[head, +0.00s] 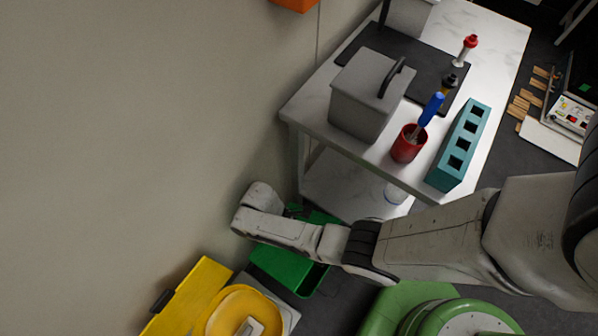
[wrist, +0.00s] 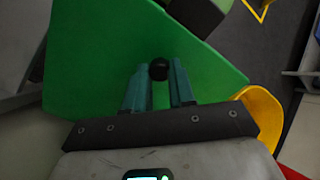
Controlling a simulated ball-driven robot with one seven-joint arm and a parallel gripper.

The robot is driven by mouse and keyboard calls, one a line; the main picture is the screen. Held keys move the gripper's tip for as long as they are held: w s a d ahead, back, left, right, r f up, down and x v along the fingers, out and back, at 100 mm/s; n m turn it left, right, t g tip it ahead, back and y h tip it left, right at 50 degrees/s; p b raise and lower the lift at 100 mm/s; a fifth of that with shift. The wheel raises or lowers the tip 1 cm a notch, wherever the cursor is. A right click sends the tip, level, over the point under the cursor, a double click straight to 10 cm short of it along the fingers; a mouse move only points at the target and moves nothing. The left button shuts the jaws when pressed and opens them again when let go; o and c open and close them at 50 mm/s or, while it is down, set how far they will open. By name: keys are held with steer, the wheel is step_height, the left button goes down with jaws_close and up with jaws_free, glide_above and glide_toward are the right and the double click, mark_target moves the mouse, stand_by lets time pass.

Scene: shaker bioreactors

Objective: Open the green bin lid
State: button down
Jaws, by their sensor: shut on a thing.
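The green bin (head: 285,266) stands on the floor below the table, partly hidden behind my arm in the head view. A dark opening shows at its right side. A green piece behind my arm there looks like the lid (head: 322,217). In the wrist view the green lid (wrist: 95,55) is a broad flat panel that fills the upper left and middle. A round black knob (wrist: 159,70) sits between the teal fingers of my gripper (wrist: 159,82), which is shut on it. The fingertips are hidden in the head view by my arm.
A white table (head: 312,108) stands above right, with a grey box (head: 365,105), red cup (head: 408,146) and teal rack (head: 460,147). The wall is close on the left.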

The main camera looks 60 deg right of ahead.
steer(key=c, duration=0.9)
jaws_free()
steer(key=shift+c, duration=0.2)
steer(key=shift+r, duration=0.5)
step_height(320, 180, up, 3)
steer(key=shift+s+f+p, duration=0.15)
steer(key=shift+p, duration=0.7)
steer(key=s+r+p, duration=0.3)
steer(key=s+r, duration=0.6)
steer(key=s, duration=0.4)
steer(key=shift+s+r, duration=0.15)
steer(key=shift+s, duration=0.2)
